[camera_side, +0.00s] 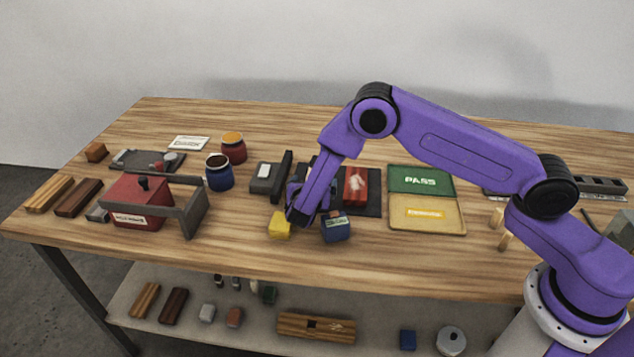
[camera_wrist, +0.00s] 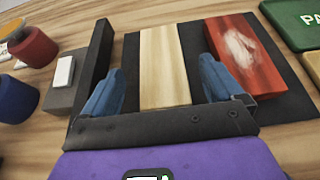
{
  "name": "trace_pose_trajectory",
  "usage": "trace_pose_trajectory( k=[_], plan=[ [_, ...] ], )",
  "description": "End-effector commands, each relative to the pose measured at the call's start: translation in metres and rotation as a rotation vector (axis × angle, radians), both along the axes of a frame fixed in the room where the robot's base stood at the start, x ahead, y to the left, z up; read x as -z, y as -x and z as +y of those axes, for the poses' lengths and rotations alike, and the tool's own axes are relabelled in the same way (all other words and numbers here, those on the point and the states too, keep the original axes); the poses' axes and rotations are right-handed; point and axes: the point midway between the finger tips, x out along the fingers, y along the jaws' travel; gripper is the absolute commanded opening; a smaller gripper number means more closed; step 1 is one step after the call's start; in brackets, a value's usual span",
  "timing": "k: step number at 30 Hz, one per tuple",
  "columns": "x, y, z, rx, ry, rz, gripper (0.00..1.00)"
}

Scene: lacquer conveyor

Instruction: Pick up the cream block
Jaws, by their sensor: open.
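The cream block (camera_wrist: 164,62) is long, with pale wood grain, and lies on a dark pad (camera_wrist: 285,100) in the wrist view. In the side view my arm hides it. My gripper (camera_wrist: 165,82) is open, with one blue finger to the left of the block and the other to its right. Neither finger clearly touches it, and I cannot tell how far down they reach. In the side view my gripper (camera_side: 308,205) is low over the pad's left part.
A red block (camera_wrist: 240,55) with a pale smear lies on the pad close to my right finger. A dark upright plate (camera_wrist: 95,65) stands close to my left finger. A yellow block (camera_side: 280,225) and a blue block (camera_side: 336,228) sit in front. Green and yellow trays (camera_side: 422,180) lie right.

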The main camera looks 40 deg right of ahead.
Motion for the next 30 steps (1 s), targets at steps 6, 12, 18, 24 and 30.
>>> trace_pose_trajectory(
  k=[6, 12, 18, 24, 30],
  plan=[
    [0.013, -0.021, -0.023, 0.003, 0.002, 0.002, 0.94],
    [0.02, -0.032, -0.034, 0.001, 0.001, 0.001, 0.94],
    [0.02, -0.033, -0.034, 0.001, 0.001, 0.001, 0.94],
    [0.02, -0.033, -0.034, 0.001, 0.001, 0.001, 0.45],
    [0.019, -0.033, -0.034, 0.001, 0.001, 0.0, 0.34]
  ],
)
